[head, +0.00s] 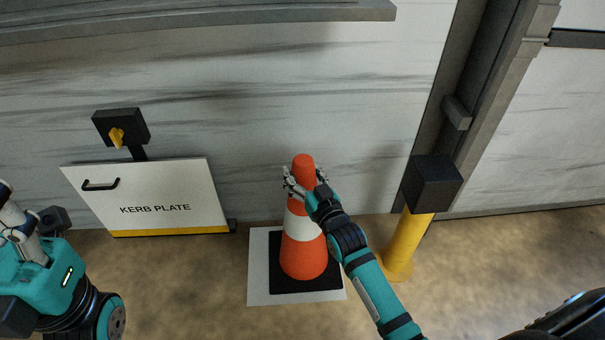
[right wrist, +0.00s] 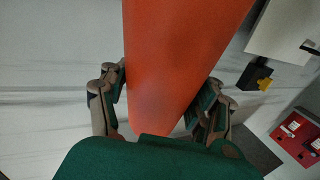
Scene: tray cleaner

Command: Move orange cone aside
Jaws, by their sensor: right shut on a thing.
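The orange cone (head: 303,255) has a white band and a black square base. It stands upright on a pale square mat (head: 258,290) on the floor. My right gripper (head: 306,178) is shut on the cone near its top, with one finger on each side. In the right wrist view the cone (right wrist: 180,60) fills the middle between the fingers of the right gripper (right wrist: 168,95). My left gripper (head: 18,222) shows only in part at the left edge, and its fingers cannot be made out clearly.
A yellow post (head: 405,243) with a black top stands right of the cone. A white "KERB PLATE" panel (head: 150,197) with a black handle is at the left, below a black box with a yellow knob (head: 117,136). A pale wall rises behind.

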